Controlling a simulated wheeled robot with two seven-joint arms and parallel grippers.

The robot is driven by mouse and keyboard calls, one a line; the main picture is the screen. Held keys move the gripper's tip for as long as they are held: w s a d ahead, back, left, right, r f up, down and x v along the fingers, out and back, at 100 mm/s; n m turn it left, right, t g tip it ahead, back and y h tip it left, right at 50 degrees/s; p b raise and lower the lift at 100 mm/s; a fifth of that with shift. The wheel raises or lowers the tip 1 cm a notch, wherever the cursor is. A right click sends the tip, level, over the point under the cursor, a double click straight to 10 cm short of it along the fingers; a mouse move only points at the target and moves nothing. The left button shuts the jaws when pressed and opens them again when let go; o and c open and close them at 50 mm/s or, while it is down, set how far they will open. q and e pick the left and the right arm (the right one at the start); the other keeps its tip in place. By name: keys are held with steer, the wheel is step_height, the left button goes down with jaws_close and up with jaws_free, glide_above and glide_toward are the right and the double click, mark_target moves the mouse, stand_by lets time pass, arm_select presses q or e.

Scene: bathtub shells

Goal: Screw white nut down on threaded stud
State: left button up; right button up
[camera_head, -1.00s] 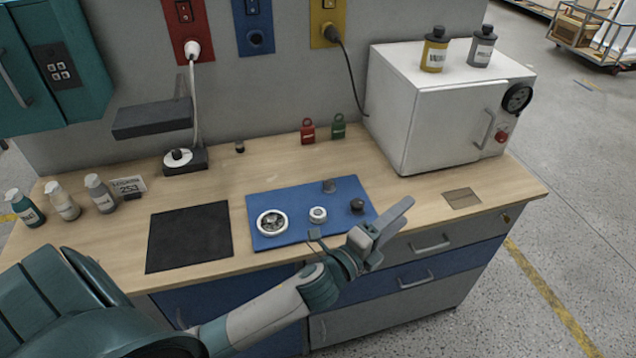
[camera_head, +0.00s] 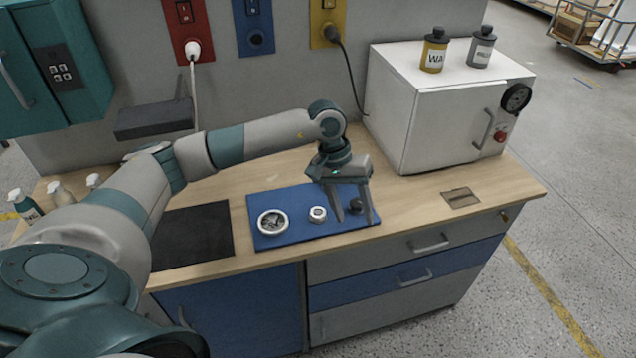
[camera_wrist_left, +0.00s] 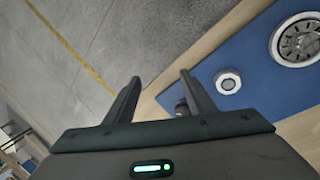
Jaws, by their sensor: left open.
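The white nut (camera_head: 317,214) is a small pale ring with a darker middle on the blue mat (camera_head: 288,241). It also shows in the left wrist view (camera_wrist_left: 228,81). I cannot make out a threaded stud for certain. My left gripper (camera_head: 355,220) is open, pointing down over the mat's right end, to the right of the nut and apart from it. A dark knob (camera_head: 355,206) appears between its fingers in the head view; in the left wrist view a dark piece (camera_wrist_left: 181,106) shows by one finger (camera_wrist_left: 202,96). My right gripper is not in view.
A larger white-rimmed round part (camera_head: 273,222) lies left of the nut. A black pad (camera_head: 194,236) lies further left. A white oven-like box (camera_head: 436,115) stands behind and right of the gripper. The bench's right front (camera_head: 500,175) is mostly clear.

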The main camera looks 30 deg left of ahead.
mark_target(318, 212)
arm_select(q)
steer(key=a+r+m+y, duration=0.1)
steer(key=a+r+y, duration=0.1)
steer(key=a, duration=0.8)
steer(key=shift+w+a+r+m+y, duration=0.25)
steer(key=shift+w+y, duration=0.2)
steer(key=shift+y, duration=0.45)
steer(key=shift+f, duration=0.2)
steer(key=shift+f, duration=0.8)
step_height(318, 212, down, 5)
steer(key=b, duration=0.3)
steer(key=shift+f+b, duration=0.55)
steer(key=shift+f, duration=0.05)
steer(key=shift+b, duration=0.95)
